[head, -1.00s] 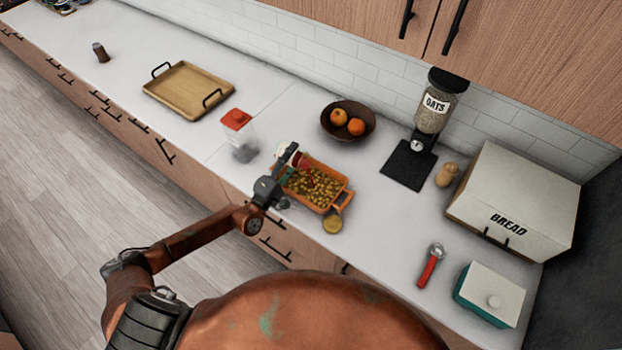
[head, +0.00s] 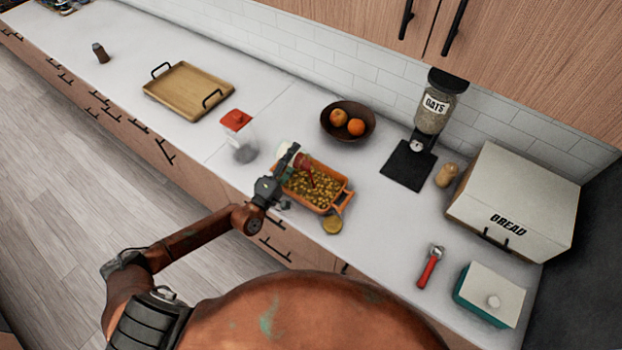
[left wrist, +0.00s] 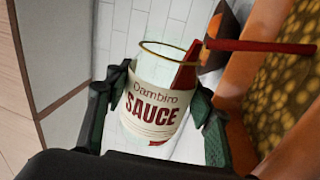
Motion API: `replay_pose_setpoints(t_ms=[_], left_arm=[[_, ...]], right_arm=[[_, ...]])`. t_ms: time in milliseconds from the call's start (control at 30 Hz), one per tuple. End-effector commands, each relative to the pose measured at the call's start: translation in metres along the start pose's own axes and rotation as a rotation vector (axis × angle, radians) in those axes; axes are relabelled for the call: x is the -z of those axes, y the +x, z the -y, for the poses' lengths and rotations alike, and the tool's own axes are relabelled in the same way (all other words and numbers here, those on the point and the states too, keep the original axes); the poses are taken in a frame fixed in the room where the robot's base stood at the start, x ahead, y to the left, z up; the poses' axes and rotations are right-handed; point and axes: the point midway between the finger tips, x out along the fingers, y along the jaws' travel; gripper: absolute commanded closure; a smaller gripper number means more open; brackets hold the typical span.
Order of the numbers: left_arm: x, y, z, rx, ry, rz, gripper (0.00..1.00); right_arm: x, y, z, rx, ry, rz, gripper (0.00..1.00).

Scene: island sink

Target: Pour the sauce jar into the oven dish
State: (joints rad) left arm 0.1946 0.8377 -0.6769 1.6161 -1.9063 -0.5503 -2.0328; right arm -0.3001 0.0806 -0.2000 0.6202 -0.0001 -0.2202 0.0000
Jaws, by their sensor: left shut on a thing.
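My left gripper (head: 288,164) is shut on the sauce jar (left wrist: 155,108) and holds it tilted above the oven dish (head: 307,205). In the left wrist view the clear glass jar has an open, gold-rimmed mouth and a cream label reading "Dambiro SAUCE". Its glass looks mostly clear, with some red sauce along one side. A red stream of sauce (left wrist: 260,46) runs from the mouth towards the dish. The orange dish holds a yellow-green chunky filling, and the red stream falls into it in the head view. My right gripper is not in view.
A round gold lid (head: 332,225) lies in front of the dish. A red-lidded clear container (head: 238,135) stands left, and a fruit bowl (head: 348,121) behind. A red-handled tool (head: 430,267) lies to the right. Counter between dish and bread box (head: 515,205) is mostly free.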

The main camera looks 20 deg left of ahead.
Motion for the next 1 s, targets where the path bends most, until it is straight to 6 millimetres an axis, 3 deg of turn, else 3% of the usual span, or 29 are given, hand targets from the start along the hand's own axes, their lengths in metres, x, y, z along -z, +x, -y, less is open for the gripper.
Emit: replay_pose_setpoints(t_ms=[1000], left_arm=[[-0.0012, 0.0011, -0.0054, -0.003, 0.067, 0.013, 0.87]], right_arm=[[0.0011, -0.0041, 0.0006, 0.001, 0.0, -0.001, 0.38]])
